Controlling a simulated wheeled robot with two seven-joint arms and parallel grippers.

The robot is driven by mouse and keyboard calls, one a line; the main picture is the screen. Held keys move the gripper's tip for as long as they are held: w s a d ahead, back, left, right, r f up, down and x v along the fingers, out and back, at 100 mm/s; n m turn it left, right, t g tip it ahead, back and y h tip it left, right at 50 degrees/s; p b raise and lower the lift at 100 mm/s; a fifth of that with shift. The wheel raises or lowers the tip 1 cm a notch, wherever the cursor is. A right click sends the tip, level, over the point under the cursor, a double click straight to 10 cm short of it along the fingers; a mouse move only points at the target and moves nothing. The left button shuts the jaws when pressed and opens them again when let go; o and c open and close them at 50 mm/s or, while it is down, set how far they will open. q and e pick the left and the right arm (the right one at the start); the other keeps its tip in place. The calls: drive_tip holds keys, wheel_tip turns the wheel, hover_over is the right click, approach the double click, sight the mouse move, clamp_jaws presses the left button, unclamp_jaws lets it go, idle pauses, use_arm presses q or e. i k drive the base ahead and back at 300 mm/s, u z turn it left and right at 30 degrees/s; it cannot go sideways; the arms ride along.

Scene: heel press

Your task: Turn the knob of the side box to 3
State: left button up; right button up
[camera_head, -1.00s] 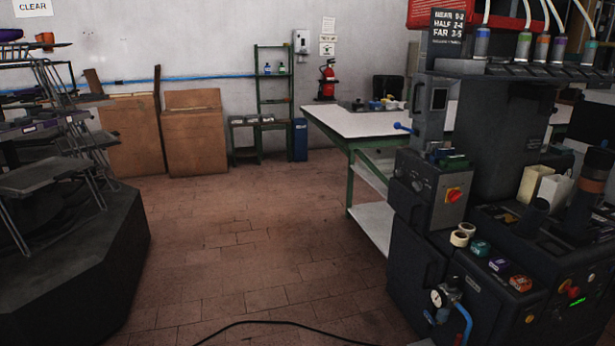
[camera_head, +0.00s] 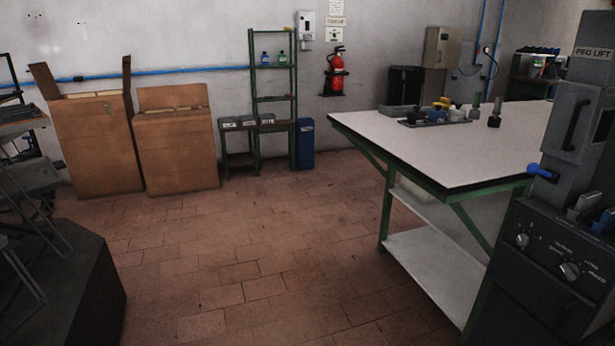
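A dark machine with a grey control panel (camera_head: 545,255) stands at the right edge. I take this panel to be the side box, but cannot be sure. Its face has a left knob (camera_head: 522,240) and a right knob (camera_head: 570,270), both pale, with small white markings around them. The markings are too small to read, so I cannot tell either knob's setting. Above the panel is a grey column labelled PEG LIFT (camera_head: 592,52) with a black handle and a blue-tipped lever (camera_head: 538,170). Neither of my grippers is in view.
A white-topped table (camera_head: 450,150) with green legs and a lower shelf stands left of the machine. A dark block (camera_head: 70,285) with racks is at the left edge. Brown boxes (camera_head: 175,150) and a green shelf stand along the wall. The tiled floor (camera_head: 250,270) between is open.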

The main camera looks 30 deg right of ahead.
sight(523, 240)
drive_tip(key=z, duration=0.3)
drive_tip(key=i, duration=1.95)
drive_tip(key=z, duration=1.9)
drive_tip(key=i, duration=0.95)
drive_tip(key=z, duration=0.8)
